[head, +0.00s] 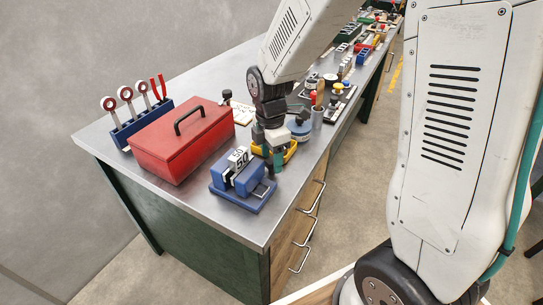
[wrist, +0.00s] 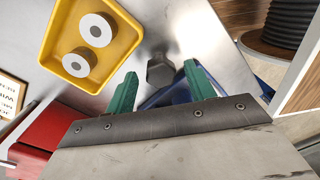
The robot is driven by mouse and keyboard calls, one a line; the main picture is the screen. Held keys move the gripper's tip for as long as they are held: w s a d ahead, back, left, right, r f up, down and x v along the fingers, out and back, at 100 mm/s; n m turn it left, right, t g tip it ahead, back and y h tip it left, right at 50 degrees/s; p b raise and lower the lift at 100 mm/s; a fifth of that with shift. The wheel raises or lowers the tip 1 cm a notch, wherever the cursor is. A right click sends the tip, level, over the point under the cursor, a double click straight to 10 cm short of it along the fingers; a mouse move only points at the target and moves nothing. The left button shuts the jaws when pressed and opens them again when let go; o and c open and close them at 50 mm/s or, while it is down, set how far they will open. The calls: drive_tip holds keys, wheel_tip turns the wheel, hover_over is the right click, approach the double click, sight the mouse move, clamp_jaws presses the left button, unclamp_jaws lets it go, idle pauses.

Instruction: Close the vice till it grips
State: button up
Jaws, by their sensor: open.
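The blue vice (head: 236,198) sits near the front corner of the metal bench. A white block marked 50 (head: 239,158) stands between its jaws. A thin metal handle (head: 263,190) shows at the vice's right end. My gripper (head: 273,166) points down just behind and right of the vice. In the wrist view its green fingers (wrist: 161,88) are spread, with nothing held between them. A dark grey hexagonal piece (wrist: 160,70) shows beyond the gap. Blue parts (wrist: 178,93), probably the vice, are partly hidden by my gripper. I cannot tell whether the fingers touch anything.
A red toolbox (head: 180,142) stands left of the vice. A yellow tray (wrist: 62,45) holding two white rings lies close to my gripper. A blue holder (head: 125,137) with red-ringed tools stands at the far left. Several items crowd the bench behind. The front corner is clear.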

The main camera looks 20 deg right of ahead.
drive_tip(key=shift+f, duration=0.15)
drive_tip(key=c, duration=1)
drive_tip(key=shift+m, duration=0.3)
drive_tip(key=m, duration=1)
drive_tip(key=shift+m, duration=0.4)
drive_tip(key=m, duration=0.5)
drive_tip(key=shift+d, duration=0.1)
drive_tip(key=shift+m+t, duration=0.3)
drive_tip(key=shift+m, duration=2.4)
